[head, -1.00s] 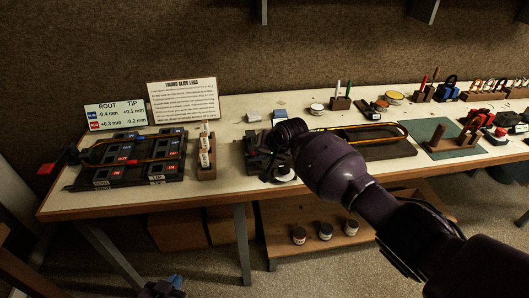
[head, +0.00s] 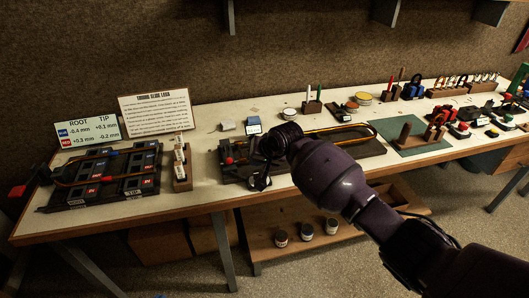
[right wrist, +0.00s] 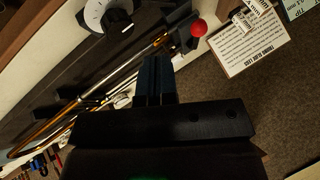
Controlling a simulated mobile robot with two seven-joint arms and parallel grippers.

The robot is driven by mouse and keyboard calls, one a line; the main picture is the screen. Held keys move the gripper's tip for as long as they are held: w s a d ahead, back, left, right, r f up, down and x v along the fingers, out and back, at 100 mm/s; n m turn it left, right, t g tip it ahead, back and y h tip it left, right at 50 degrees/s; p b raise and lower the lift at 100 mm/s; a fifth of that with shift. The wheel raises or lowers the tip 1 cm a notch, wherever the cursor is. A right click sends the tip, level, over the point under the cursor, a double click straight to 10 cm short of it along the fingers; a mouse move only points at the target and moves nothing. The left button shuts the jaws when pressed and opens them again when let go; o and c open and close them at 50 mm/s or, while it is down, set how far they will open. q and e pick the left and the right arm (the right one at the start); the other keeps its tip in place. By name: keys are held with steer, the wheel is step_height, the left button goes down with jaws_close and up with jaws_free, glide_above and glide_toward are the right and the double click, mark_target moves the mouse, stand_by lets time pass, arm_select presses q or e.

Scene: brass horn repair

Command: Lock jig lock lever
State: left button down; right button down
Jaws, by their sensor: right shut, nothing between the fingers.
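The dark jig (head: 367,147) lies on the bench with a long brass slide (head: 374,130) along it. A red ball knob (head: 228,160) stands at its left end, likely the lock lever's; it also shows in the right wrist view (right wrist: 198,28). My right gripper (head: 262,180) is over the jig, just right of the knob. In the right wrist view my right gripper (right wrist: 155,62) is shut and empty, pointing toward the jig, with the knob apart from its tips. The wrist hides part of the jig in the head view. My left gripper is not in view.
A white dial (right wrist: 103,14) sits by the jig. A second fixture (head: 105,185) with a brass slide and a wooden block (head: 182,178) stand to the left. Two sign cards (head: 155,114) stand behind. Small pots and racks line the back right; a green mat (head: 400,145) lies to the right.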

steer(key=shift+v, duration=2.7)
